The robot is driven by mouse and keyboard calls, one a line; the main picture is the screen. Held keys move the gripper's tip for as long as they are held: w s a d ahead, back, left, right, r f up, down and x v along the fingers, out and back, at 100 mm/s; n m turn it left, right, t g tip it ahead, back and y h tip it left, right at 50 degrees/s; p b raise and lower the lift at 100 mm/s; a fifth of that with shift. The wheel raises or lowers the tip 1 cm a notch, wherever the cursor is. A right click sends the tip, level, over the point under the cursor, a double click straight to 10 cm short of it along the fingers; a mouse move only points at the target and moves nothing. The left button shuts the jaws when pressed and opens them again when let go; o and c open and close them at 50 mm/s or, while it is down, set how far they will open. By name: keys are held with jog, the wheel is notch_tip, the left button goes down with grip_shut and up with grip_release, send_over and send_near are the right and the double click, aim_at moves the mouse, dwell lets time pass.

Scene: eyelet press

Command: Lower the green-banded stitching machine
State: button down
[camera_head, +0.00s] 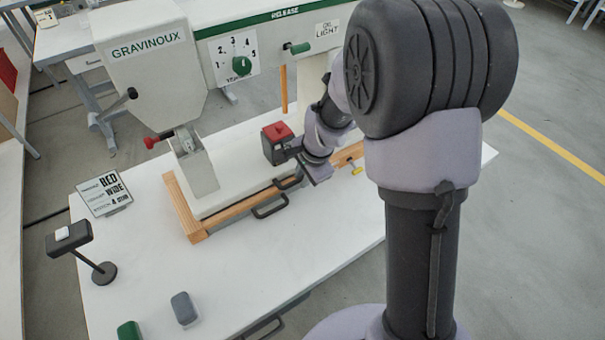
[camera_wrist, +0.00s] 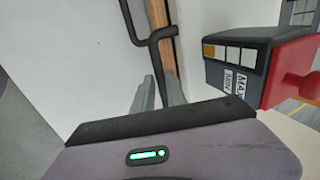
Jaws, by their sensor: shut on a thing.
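The green-banded stitching machine (camera_head: 150,62) is white, marked GRAVINOUX, with a green band along its upper arm (camera_head: 265,20). Its white bed lies within a wooden frame (camera_head: 185,208) on the white table. Black handles sit along the near wooden rail; one (camera_head: 270,207) is free. My gripper (camera_wrist: 160,95) is low at the rail, its two grey fingers on either side of a black handle (camera_wrist: 158,62), shut on it. In the head view my wrist partly hides that handle. A black box with a red top (camera_head: 276,142) stands beside my wrist; it also shows in the wrist view (camera_wrist: 235,66).
A sign card (camera_head: 104,193), a small black stand (camera_head: 70,240), a grey block (camera_head: 184,308) and a green block (camera_head: 129,331) are on the table's left and near side. A dial panel (camera_head: 235,60) is on the machine arm. The near middle of the table is clear.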

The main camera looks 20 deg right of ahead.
jog(key=c, duration=1.5)
grip_release()
jog(key=shift+s+d+f, duration=0.1)
jog(key=shift+s+d, duration=0.05)
jog(key=shift+s, duration=0.35)
jog(key=shift+o, duration=0.2)
jog(key=shift+s, duration=0.1)
jog(key=shift+w+r, duration=0.2)
jog(key=shift+r, duration=0.3)
jog(key=p+v, duration=0.7)
jog(key=v, duration=1)
jog(key=shift+s+p, duration=0.15)
jog(key=shift+p, duration=0.15)
jog(key=shift+f, duration=0.15)
